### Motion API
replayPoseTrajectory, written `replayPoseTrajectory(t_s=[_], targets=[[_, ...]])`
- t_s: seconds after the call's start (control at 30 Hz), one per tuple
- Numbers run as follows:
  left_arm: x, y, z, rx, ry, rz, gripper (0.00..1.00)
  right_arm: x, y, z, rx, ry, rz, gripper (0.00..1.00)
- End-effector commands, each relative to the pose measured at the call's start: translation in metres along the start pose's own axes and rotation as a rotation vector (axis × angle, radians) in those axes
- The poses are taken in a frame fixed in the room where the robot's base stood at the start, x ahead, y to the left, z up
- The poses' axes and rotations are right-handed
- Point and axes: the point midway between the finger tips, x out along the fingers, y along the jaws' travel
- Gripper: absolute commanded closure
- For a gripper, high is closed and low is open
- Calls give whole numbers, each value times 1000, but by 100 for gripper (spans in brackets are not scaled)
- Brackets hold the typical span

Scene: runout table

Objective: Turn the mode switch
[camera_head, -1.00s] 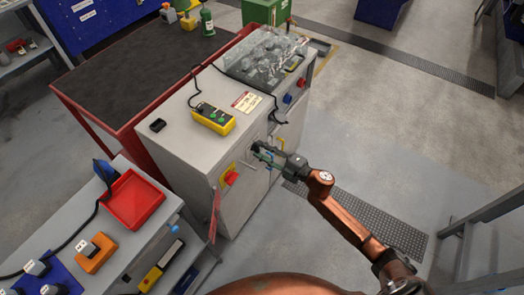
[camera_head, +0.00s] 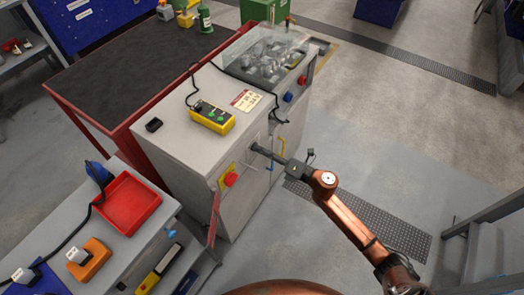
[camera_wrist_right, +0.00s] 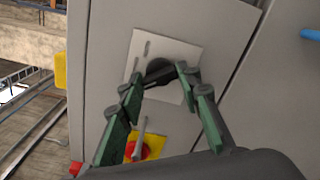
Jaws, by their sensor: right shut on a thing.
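The mode switch (camera_wrist_right: 158,69) is a dark round knob on a pale plate (camera_wrist_right: 140,48) on the grey cabinet front, in the right wrist view. My right gripper (camera_wrist_right: 168,77) has its green fingers on both sides of the knob's dark handle and is shut on it. The plate looks tilted in this view. In the head view the right gripper (camera_head: 256,149) reaches the cabinet (camera_head: 195,150) front from the right and hides the switch. My left gripper is not in view.
A red button (camera_head: 230,179) on a yellow plate sits close by on the same panel; it also shows in the wrist view (camera_wrist_right: 143,150). A yellow pendant (camera_head: 212,117) lies on the cabinet top.

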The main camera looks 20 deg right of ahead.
Motion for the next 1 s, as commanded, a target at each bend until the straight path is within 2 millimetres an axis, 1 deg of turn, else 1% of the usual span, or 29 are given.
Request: replayPoseTrajectory(t_s=[0.03,0.3,0.77,0.8,1.0], targets=[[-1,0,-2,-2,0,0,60,0,-2,-2,-22,3,-2,93],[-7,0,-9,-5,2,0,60,0,-2,-2,-91,3,-2,93],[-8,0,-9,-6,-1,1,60,0,-1,-2,-102,3,-2,93],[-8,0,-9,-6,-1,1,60,0,-1,-2,-101,3,-2,66],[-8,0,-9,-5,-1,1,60,0,-1,-1,-101,2,-1,53]])
